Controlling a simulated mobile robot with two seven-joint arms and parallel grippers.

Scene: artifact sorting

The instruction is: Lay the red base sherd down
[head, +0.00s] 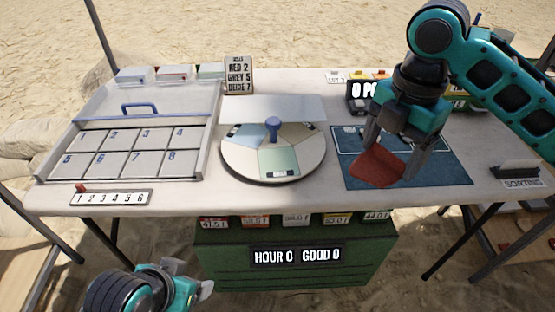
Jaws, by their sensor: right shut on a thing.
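The red base sherd (376,166) is a flat reddish piece above or on the left part of the dark blue mat (445,172). My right gripper (394,158) is shut on the sherd, with a finger on either side of it, pointing down. I cannot tell whether the sherd touches the mat. Part of the mat's white outline (349,142) shows left of the sherd. My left gripper (192,282) is low in front of the table, away from everything; its fingers are too small and angled to read.
A round sectioned turntable (311,160) with a blue knob stands mid-table. A numbered tray (207,150) with a blue-handled lid is at left. A sign (239,75) stands behind. A sorting stand (517,172) is at right. A green crate (220,262) sits below the front edge.

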